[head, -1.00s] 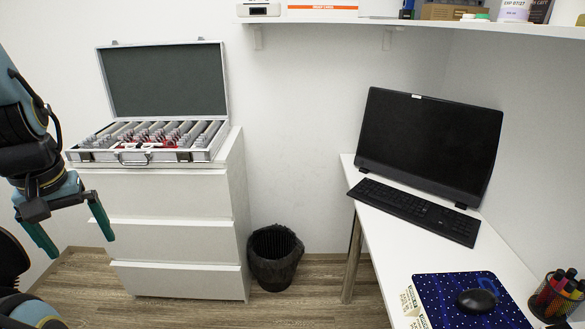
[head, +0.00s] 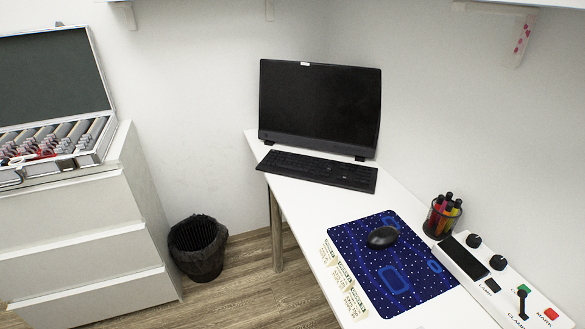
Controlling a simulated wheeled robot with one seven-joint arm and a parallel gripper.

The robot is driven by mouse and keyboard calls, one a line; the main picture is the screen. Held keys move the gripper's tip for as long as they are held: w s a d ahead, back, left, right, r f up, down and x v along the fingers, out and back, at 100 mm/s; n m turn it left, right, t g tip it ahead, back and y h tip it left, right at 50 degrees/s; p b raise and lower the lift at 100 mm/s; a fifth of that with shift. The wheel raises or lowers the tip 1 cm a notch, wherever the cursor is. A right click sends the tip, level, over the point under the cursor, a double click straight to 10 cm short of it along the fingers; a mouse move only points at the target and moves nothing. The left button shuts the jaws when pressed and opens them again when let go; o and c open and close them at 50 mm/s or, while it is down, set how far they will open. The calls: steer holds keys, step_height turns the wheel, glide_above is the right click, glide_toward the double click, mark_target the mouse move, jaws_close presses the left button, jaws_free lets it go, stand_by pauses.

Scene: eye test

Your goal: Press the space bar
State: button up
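A black keyboard (head: 317,171) lies on the white desk (head: 300,202), in front of a black monitor (head: 319,108) with a dark screen. The space bar is too small to make out; it would lie along the keyboard's near edge. My gripper is not in the head view now, so its distance from the keyboard does not show.
A blue mouse mat (head: 392,276) with a black mouse (head: 382,237) lies nearer on the desk. A pen cup (head: 442,217) and a control box (head: 484,262) stand right. A bin (head: 198,247) and drawers (head: 84,232) with an open lens case (head: 52,95) are left.

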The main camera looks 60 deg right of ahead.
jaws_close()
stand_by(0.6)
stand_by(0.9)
